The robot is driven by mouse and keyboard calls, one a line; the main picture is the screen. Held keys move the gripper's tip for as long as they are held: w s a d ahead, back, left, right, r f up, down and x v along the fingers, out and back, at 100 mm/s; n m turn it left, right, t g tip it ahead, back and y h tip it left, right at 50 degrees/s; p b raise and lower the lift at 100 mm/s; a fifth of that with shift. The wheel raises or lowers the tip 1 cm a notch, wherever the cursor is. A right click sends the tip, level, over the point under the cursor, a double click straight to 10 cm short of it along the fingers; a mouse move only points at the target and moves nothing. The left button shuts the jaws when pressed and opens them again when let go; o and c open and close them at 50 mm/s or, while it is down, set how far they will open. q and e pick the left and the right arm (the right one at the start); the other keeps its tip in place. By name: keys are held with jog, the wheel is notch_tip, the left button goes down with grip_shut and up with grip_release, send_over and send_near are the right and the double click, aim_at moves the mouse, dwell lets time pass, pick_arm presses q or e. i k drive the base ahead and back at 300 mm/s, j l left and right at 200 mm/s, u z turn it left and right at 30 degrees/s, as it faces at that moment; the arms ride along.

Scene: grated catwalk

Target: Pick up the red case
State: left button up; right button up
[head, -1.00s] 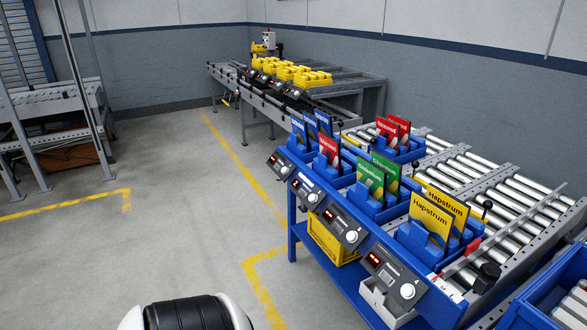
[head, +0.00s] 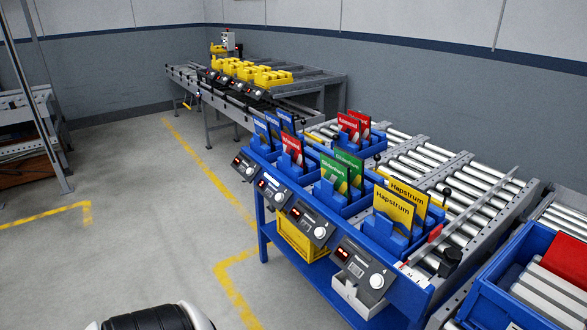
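A flat red item (head: 560,258), which may be the red case, shows in the blue crate (head: 522,305) at the right edge. It lies beside several pale grey and white pieces, and the picture edge cuts off part of the crate. Red packets also stand upright in the small blue bins, one pair at the back (head: 350,124) and one nearer (head: 291,147). Neither of my grippers is in view.
A blue workbench with several control boxes (head: 360,268) runs along the roller conveyor (head: 490,190). Yellow packets (head: 395,207) and green packets (head: 337,172) stand in its bins. A yellow crate (head: 300,237) sits below. The grey floor (head: 140,240) at left is open.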

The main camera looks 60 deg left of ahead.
aim_at(294, 146)
jog(key=u, duration=1.75)
jog(key=z, duration=1.65)
jog(key=i+j+u, duration=0.1)
jog(key=j, duration=0.15)
jog(key=i+j+u, duration=0.1)
jog(key=j, duration=0.2)
